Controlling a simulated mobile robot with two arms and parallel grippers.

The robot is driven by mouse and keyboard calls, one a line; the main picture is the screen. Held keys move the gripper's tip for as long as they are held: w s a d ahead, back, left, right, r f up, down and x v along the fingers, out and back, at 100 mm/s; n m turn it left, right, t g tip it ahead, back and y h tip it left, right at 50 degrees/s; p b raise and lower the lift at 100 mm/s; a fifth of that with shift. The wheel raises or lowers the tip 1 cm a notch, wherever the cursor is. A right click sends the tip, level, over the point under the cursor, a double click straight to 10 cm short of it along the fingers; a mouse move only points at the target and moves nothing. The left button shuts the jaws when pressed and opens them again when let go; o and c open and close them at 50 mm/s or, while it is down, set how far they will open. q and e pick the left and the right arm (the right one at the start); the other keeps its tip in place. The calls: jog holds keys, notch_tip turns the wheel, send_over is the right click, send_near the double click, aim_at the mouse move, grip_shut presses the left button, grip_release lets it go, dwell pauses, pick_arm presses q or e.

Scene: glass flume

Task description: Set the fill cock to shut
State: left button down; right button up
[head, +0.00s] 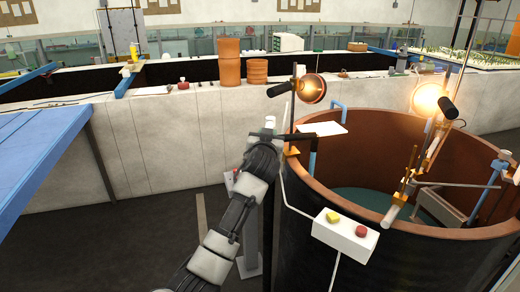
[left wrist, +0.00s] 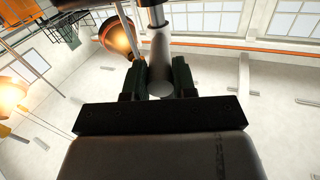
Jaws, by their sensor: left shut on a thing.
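The round tank (head: 330,262), dark outside with a brown rim, stands at the right in the head view. A dark horizontal bar (head: 299,137), apparently the fill cock's handle, sits at its left rim above a blue pipe (head: 312,160). My left gripper (head: 266,140) is at the left end of this bar. In the left wrist view, my left gripper (left wrist: 160,80) is shut on a grey rounded handle (left wrist: 160,55), which lies between both fingers. The cock's body and its setting are not clear. My right gripper is not in view.
A white box (head: 345,236) with yellow and red buttons hangs at the tank's front. A glowing lamp (head: 312,88) stands on a rod just above the bar; another lamp (head: 428,100) is farther right. A pale wall (head: 150,150) runs behind my arm.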

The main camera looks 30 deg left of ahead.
pick_arm(q)
jog(key=d+n+g+y+b, duration=0.1)
jog(key=b, duration=0.1)
jog(key=w+n+g+y+b, duration=0.1)
jog(key=y+b, duration=0.1)
jog(key=b, duration=0.1)
jog(key=w+d+n+g+y+b, duration=0.1)
jog(key=b, duration=0.1)
jog(key=shift+d+n+y, duration=0.3)
jog(key=shift+d+y, duration=0.05)
jog(key=shift+y, duration=0.05)
jog(key=shift+s+r, duration=0.1)
jog(key=c, duration=0.9)
grip_release()
jog(key=shift+d, duration=0.1)
jog(key=b+v, duration=0.3)
jog(key=v, duration=0.7)
jog(key=shift+s+d, duration=0.2)
jog(key=shift+d, duration=0.1)
